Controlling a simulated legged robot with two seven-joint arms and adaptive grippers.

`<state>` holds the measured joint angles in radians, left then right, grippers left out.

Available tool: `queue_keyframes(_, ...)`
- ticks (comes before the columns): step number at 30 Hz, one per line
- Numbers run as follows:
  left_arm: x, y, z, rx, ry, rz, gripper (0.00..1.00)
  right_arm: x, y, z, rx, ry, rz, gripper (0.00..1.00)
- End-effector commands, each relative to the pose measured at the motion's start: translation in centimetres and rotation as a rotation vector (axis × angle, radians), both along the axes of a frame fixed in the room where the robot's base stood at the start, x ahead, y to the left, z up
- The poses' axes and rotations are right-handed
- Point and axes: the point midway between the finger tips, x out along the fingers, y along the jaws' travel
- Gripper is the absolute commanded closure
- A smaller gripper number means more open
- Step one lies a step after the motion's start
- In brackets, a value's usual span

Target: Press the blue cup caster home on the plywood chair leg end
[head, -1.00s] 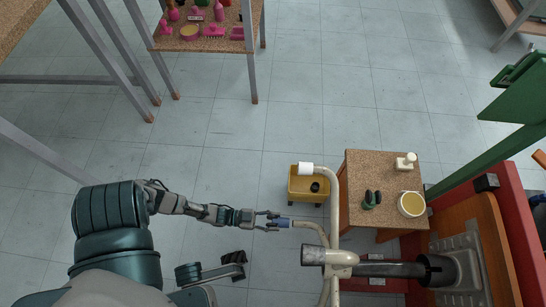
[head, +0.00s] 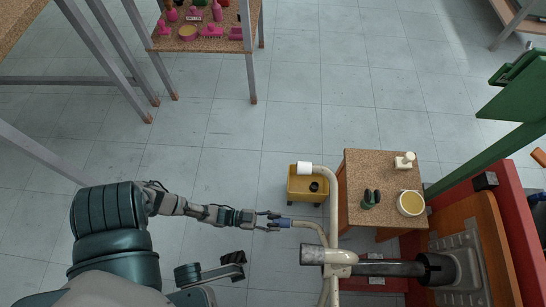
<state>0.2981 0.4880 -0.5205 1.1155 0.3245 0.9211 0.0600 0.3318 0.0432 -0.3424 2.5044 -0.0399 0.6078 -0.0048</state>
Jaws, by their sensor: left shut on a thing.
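The blue cup caster (head: 285,223) is held sideways in the fingertips of my left gripper (head: 271,221), which is shut on it. The caster meets the near end of a cream tubular chair leg (head: 307,225); how deep the leg sits in it I cannot tell. The chair frame (head: 333,205) lies on its side, its cream tubes curving upward to another leg end with a white cup caster (head: 305,168). No plywood is clearly visible on it.
A yellow bin (head: 297,194) with a black round thing (head: 314,186) stands beyond the leg. Open floor extends above.

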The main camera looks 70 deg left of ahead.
Motion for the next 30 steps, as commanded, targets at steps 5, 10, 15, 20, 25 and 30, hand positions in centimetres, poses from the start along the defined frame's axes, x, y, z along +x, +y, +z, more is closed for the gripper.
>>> queue_keyframes(5, 0.5, -0.2, 0.0, 0.000, 0.000, 0.000, 1.00, 0.0, 0.0, 0.0, 0.000, 0.000, 0.000, 0.60)
queue_keyframes(10, 1.0, -0.4, 0.0, 0.000, -0.001, 0.000, 1.00, 0.0, 0.0, 0.0, 0.000, 0.000, 0.000, 0.60)
queue_keyframes(15, 1.5, -0.6, 0.1, -0.001, -0.002, 0.000, 1.00, 0.0, 0.0, 0.0, 0.000, 0.001, 0.000, 0.60)
queue_keyframes(20, 1.9, -0.8, 0.0, 0.000, -0.001, 0.001, 1.00, 0.0, 0.0, 0.0, 0.000, 0.001, 0.000, 0.60)
queue_keyframes(25, 2.4, -1.0, 0.0, -0.001, -0.001, 0.001, 1.00, 0.0, 0.0, 0.0, 0.000, 0.001, 0.000, 0.60)
queue_keyframes(30, 2.9, -1.2, 0.1, -0.001, -0.002, 0.001, 1.00, 0.0, 0.0, 0.0, 0.000, 0.000, 0.000, 0.60)
